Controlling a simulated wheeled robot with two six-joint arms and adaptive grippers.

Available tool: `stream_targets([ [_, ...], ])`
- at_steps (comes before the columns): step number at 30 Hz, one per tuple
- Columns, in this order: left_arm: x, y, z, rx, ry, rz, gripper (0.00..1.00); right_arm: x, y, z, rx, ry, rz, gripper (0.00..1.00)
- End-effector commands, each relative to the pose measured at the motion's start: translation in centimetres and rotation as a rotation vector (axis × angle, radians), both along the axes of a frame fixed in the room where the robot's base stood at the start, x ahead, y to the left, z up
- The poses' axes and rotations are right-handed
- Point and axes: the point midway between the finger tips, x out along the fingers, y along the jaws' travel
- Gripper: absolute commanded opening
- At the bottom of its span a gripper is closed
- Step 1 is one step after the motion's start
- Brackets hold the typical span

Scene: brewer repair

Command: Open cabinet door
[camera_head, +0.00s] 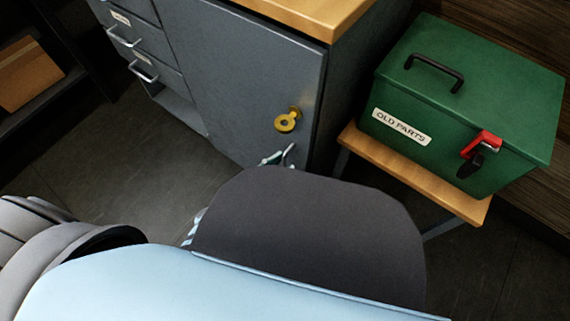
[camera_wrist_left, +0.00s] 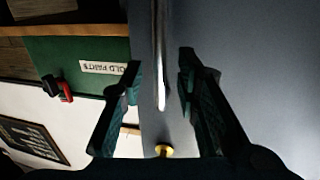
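The grey cabinet door (camera_head: 245,75) looks closed in the head view. A yellow key-like piece (camera_head: 288,120) sits on it near its right edge and also shows in the left wrist view (camera_wrist_left: 163,151). A silver bar handle (camera_wrist_left: 160,75) runs upright in the left wrist view, between the two fingers of my left gripper (camera_wrist_left: 159,60). The fingers are spread with gaps on both sides of the bar. In the head view my arm hides most of this gripper and the lower door. My right gripper is not in view.
A green "OLD PARTS" box (camera_head: 465,100) with a red latch stands on a small wooden stand (camera_head: 420,180) right of the cabinet. Drawers (camera_head: 135,45) with handles lie left of the door. The dark floor (camera_head: 110,165) before the cabinet is clear.

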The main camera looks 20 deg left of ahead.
Motion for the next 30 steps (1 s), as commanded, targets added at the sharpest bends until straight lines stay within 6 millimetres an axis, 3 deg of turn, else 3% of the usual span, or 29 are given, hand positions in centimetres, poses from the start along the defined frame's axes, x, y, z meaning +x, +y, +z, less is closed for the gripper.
stream_targets([
  [4,1.39,-0.89,-0.11,-0.001,0.001,0.001,0.29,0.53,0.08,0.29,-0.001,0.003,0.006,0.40],
  [11,1.58,-1.01,-0.02,0.000,0.001,0.001,0.29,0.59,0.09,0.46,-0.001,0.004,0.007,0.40],
  [17,1.56,-1.00,-0.03,0.000,0.001,0.001,0.00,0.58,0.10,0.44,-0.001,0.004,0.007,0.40],
  [30,1.20,-0.73,-0.06,0.002,0.003,-0.005,0.00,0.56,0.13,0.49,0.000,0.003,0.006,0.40],
])
